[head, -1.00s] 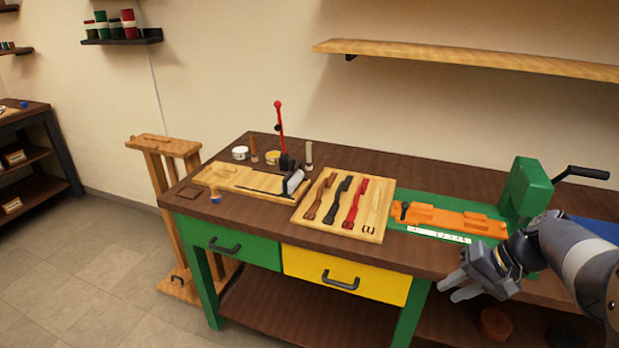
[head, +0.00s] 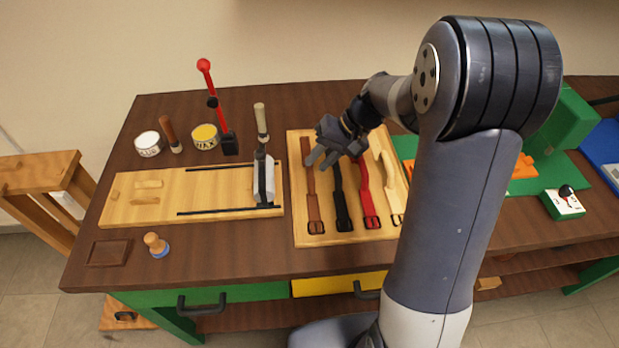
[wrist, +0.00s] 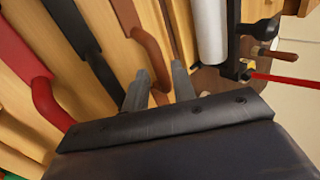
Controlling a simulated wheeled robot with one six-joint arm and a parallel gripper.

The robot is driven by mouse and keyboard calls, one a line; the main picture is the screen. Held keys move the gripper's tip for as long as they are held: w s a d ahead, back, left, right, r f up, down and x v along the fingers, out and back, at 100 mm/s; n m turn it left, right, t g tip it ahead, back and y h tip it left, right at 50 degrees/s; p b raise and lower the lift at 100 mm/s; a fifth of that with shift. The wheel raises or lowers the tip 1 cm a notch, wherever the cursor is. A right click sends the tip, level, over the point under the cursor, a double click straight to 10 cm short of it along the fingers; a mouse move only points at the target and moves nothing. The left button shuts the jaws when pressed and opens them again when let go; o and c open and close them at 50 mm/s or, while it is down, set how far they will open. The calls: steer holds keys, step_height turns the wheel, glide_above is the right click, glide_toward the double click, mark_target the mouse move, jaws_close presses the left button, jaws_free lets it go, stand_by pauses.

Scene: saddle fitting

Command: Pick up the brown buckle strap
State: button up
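The brown buckle strap (head: 312,200) lies lengthwise on a light wooden board, leftmost in a row of straps, its buckle toward the front edge. In the wrist view the brown strap (wrist: 146,42) runs down toward the fingers. My gripper (head: 325,158) is above the strap's far end in the head view and hides part of it. In the wrist view the two fingers (wrist: 160,88) are apart, with the strap's raised end showing between them. I cannot tell whether they touch it.
A black strap (head: 341,205), a red strap (head: 368,200) and a pale strap (head: 393,190) lie to the right on the board (head: 300,232). A wooden board with a white roller (head: 265,180) is at left. A red-knobbed lever (head: 212,90) stands behind it.

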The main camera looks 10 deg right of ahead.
mark_target(312, 169)
steer(key=x, duration=0.5)
steer(key=shift+d+f+p, duration=0.1)
steer(key=shift+d+p, duration=0.05)
steer(key=shift+p, duration=0.25)
steer(key=shift+c, duration=0.3)
steer(key=shift+w, duration=0.1)
jaws_close()
